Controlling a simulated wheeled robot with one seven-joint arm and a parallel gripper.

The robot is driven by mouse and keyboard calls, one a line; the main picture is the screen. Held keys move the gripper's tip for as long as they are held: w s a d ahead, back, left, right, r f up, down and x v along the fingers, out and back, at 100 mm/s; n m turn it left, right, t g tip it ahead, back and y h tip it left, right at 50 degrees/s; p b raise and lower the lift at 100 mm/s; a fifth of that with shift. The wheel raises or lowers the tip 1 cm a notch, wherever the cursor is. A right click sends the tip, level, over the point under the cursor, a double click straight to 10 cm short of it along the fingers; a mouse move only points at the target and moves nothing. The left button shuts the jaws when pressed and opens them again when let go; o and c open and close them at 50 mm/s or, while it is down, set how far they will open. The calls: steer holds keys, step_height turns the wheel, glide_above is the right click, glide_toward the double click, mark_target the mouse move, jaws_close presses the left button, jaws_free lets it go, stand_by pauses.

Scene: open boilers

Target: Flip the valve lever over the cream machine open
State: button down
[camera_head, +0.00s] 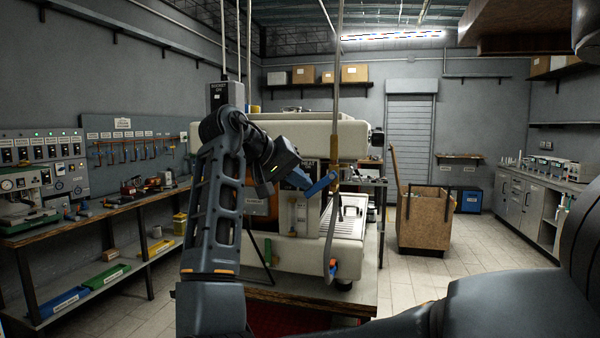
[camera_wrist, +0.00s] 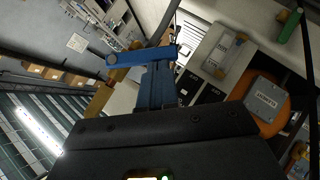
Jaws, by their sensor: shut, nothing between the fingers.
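The cream machine (camera_head: 310,135) stands on a bench in the middle of the head view. A vertical pipe with a brass valve body (camera_head: 335,180) runs down in front of it. The valve's blue lever (camera_head: 321,185) sticks out to the left of the pipe, sloping down. My gripper (camera_head: 299,178) is at the lever's left side, its blue fingers shut and empty. In the wrist view the lever (camera_wrist: 135,57) lies across the picture just beyond the fingertips (camera_wrist: 157,68). I cannot tell whether they touch. The brass part (camera_wrist: 101,98) shows at the left of the fingers.
A grey hose with a red and blue end (camera_head: 332,266) hangs below the valve. A wooden crate (camera_head: 426,220) stands on the floor at the right. A tool bench (camera_head: 100,203) runs along the left wall. The tiled floor between crate and right-hand counter is clear.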

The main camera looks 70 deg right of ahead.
mark_target(305, 194)
steer(key=f+n+g, duration=0.1)
steer(key=g, duration=0.1)
steer(key=s+f+n+g+h, duration=0.1)
steer(key=f+n+g, duration=0.1)
steer(key=shift+d+f+h, duration=0.1)
steer(key=shift+h, duration=0.2)
steer(key=shift+s+d+f+n+g+h, duration=0.1)
steer(key=shift+s+f+n+g+h, duration=0.85)
steer(key=shift+n+g, duration=0.35)
steer(key=shift+s, duration=0.1)
steer(key=b+v, duration=0.2)
steer(key=v, duration=0.6)
